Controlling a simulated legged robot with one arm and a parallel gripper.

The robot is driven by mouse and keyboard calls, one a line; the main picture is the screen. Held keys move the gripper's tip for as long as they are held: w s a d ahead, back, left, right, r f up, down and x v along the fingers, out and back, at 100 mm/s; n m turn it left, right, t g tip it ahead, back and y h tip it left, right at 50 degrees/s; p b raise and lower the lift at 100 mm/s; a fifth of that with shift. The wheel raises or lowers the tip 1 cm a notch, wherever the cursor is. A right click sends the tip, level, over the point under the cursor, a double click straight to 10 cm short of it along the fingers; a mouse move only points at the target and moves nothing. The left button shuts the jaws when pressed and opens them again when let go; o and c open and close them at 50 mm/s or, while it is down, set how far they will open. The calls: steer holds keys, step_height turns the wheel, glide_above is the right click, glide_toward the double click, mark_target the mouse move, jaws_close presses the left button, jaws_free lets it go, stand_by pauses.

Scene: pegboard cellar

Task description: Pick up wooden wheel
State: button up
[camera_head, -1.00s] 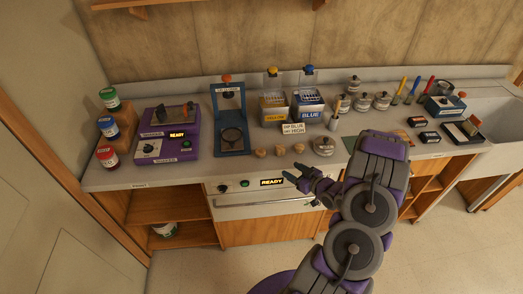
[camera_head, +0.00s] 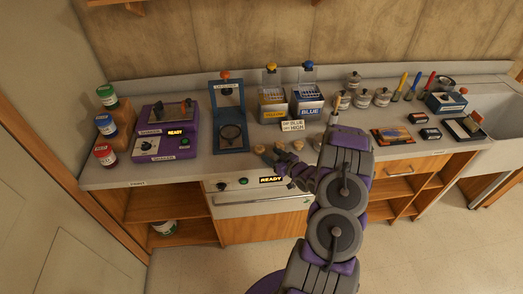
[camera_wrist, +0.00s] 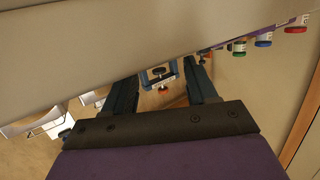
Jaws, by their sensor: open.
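Three small round wooden pieces stand in a row near the counter's front edge in the head view: a left one (camera_head: 260,149), a middle one (camera_head: 280,147) and a right one (camera_head: 298,145). They are too small to tell which is the wooden wheel. My gripper (camera_head: 275,159) is open at the counter's front edge, just in front of the left and middle pieces. I cannot tell whether it touches them. In the wrist view the jaws (camera_wrist: 162,82) are spread apart with nothing seen between them up close. No wooden piece can be made out there.
Behind the pieces stand a blue frame device (camera_head: 230,128), a sign (camera_head: 292,126), a yellow box (camera_head: 273,108) and a blue box (camera_head: 307,104). A purple machine (camera_head: 166,141) is at left. A round dish at right is mostly hidden behind my arm.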

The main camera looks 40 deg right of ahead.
mark_target(263, 151)
steer(key=shift+w+a, duration=0.2)
steer(key=shift+a, duration=0.1)
steer(key=w, duration=0.2)
steer(key=w+a, duration=0.1)
steer(key=w, duration=0.1)
steer(key=shift+f+b, duration=0.4)
steer(key=shift+w+d+f, duration=0.1)
steer(key=shift+w+d, duration=0.15)
steer(key=shift+w, duration=0.1)
steer(key=shift+d, duration=0.35)
steer(key=shift+a, duration=0.4)
steer(key=c, duration=0.7)
steer(key=shift+d, duration=0.1)
